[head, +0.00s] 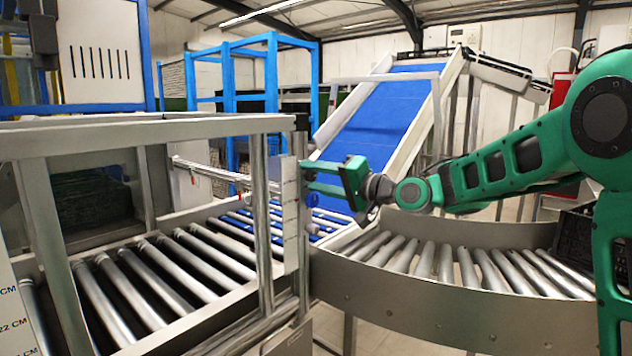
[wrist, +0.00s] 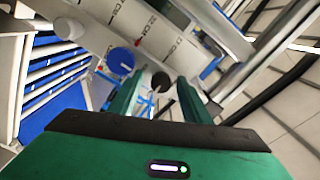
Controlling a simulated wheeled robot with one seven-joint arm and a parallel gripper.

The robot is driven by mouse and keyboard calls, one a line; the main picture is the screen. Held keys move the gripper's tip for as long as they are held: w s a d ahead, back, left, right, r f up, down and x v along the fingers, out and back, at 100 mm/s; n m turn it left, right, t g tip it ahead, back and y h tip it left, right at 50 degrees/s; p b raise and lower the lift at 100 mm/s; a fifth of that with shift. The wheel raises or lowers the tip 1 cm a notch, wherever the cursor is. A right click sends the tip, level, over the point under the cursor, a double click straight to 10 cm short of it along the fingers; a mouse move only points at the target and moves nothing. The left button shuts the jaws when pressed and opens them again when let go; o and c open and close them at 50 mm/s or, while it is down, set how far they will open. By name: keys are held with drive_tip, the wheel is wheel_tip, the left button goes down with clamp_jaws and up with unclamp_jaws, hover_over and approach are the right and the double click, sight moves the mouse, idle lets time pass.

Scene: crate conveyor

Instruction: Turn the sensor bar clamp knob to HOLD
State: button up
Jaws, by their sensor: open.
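My gripper (head: 308,178) is open beside the upright post at the end of the frame, its fingers pointing left. In the wrist view its two green fingers (wrist: 157,92) stand apart. A small dark round piece (wrist: 160,81) shows between the fingertips; it looks like the clamp knob, but I cannot tell its setting or whether a finger touches it. A blue disc (wrist: 121,60) sits on the white marked plate just left of it. In the head view the knob is not made out, and no HOLD mark is readable.
A pale plate (head: 290,205) is on the post close to my fingers. A metal frame rail (head: 150,130) runs left from it above a roller conveyor (head: 150,275). A curved roller section (head: 450,265) lies below my arm. A blue inclined belt (head: 385,105) rises behind.

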drive_tip(key=c, duration=1)
drive_tip(key=shift+c, duration=0.2)
drive_tip(key=shift+n, duration=0.3)
drive_tip(key=n, duration=0.4)
drive_tip(key=shift+d, duration=0.1)
drive_tip(key=n, duration=0.9)
drive_tip(key=shift+w+n, duration=0.1)
drive_tip(key=shift+n, duration=2)
